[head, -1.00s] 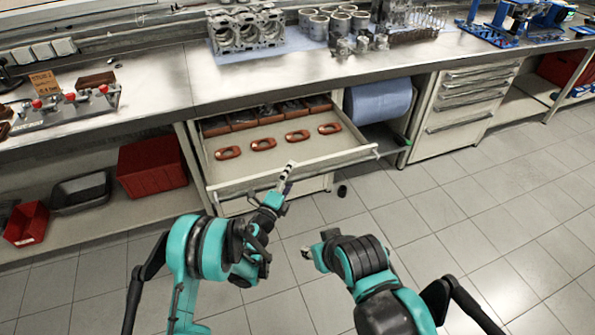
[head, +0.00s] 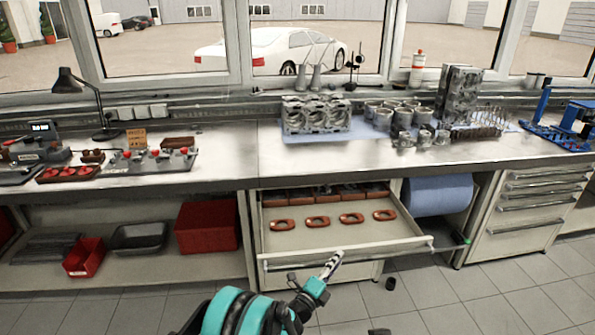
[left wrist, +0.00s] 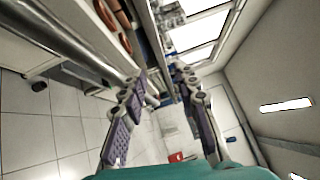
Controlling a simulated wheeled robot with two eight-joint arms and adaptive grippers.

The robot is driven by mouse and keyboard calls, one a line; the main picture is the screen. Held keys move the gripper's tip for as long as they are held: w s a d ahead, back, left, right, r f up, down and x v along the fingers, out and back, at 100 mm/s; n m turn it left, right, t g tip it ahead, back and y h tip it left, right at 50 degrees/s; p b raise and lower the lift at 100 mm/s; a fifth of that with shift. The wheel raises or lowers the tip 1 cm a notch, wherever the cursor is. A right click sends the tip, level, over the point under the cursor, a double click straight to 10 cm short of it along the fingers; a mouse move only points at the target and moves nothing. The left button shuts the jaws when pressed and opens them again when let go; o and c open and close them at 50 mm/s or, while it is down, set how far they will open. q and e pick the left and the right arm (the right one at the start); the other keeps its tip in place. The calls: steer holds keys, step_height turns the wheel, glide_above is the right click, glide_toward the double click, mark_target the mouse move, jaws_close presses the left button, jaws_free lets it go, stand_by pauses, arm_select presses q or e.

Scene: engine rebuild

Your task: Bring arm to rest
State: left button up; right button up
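My left gripper (head: 333,262) is in front of the open drawer (head: 345,250), near its front edge, with the arm coming up from the bottom of the head view. In the left wrist view the two fingers of my left gripper (left wrist: 165,78) stand apart with nothing between them. My right gripper is not in the head view; only a small dark piece shows at the bottom edge, and I cannot tell what it is.
The drawer holds several orange-brown oval parts (head: 318,222) and a row of bins behind them. The workbench (head: 230,150) above carries an engine block (head: 316,118). A small dark cylinder (head: 390,284) lies on the tiled floor.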

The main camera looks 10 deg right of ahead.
arm_select(q)
steer(key=w+a+r+n+t+y, duration=0.35)
steer(key=a+r+n+y, duration=0.35)
steer(key=a+r, duration=0.45)
steer(key=s+a+r+n+g+y, duration=0.1)
steer(key=s+a+r+n+y, duration=0.15)
steer(key=a+n, duration=0.4)
steer(key=s+a+r+n+g+y, duration=0.2)
steer(key=a+r+n+y, duration=0.15)
steer(key=a, duration=0.55)
steer(key=s+a+f+n+g+y, duration=0.1)
steer(key=s+a+n+g, duration=0.15)
steer(key=s+a, duration=0.35)
steer(key=s+a+f+n+g, duration=0.1)
steer(key=s+a+f+n, duration=0.2)
steer(key=s, duration=0.6)
steer(key=s+f+n+g, duration=0.2)
steer(key=s, duration=0.6)
steer(key=s+f+n+g+h, duration=0.1)
steer(key=s+f+n+g, duration=0.1)
steer(key=s, duration=0.5)
steer(key=shift+s+a+f+n, duration=0.4)
steer(key=shift+f+n, duration=0.15)
steer(key=shift+n, duration=0.2)
steer(key=shift+w, duration=0.1)
stand_by(1.5)
